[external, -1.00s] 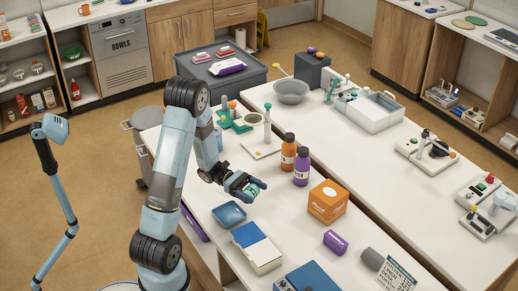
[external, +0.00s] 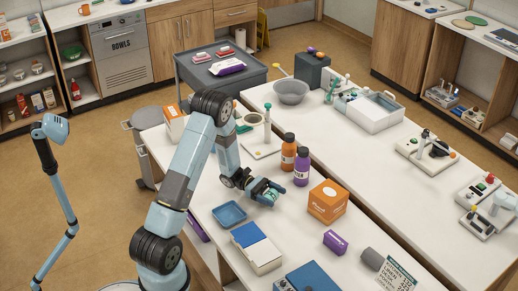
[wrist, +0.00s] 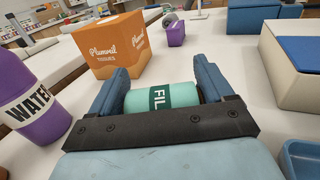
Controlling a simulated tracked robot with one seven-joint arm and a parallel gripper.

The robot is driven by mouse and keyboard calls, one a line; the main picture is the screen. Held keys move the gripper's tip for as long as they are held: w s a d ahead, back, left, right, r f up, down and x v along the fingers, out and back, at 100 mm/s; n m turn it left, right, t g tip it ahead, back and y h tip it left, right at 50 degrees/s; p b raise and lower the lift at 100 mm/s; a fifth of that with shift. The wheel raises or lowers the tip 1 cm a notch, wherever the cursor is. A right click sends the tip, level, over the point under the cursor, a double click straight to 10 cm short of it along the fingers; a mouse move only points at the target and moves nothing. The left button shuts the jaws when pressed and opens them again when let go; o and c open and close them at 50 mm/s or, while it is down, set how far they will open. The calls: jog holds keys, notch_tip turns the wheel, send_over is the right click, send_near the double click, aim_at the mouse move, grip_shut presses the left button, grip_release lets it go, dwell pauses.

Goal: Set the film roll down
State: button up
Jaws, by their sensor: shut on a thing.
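The film roll (wrist: 162,97) is a mint-green cylinder with a dark green label reading "FIL". In the wrist view it lies sideways between the two blue fingers of my gripper (wrist: 166,85), which is shut on it. In the external view my gripper (external: 266,191) is over the white table (external: 285,225), left of the orange tissue box and in front of the purple bottle. The film roll shows there only as a small green patch (external: 270,194) between the fingers. I cannot tell whether it touches the table.
The orange tissue box (external: 328,201), purple bottle (external: 301,167) and orange bottle (external: 288,152) stand close by. A blue tray (external: 229,214) and a white box with a blue top (external: 257,250) are nearer the front. A small purple box (external: 335,242) lies to the right. Bare table lies between them.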

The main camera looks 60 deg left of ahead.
jog(key=shift+f, duration=1)
jog(key=shift+f, duration=0.2)
jog(key=o, duration=1.1)
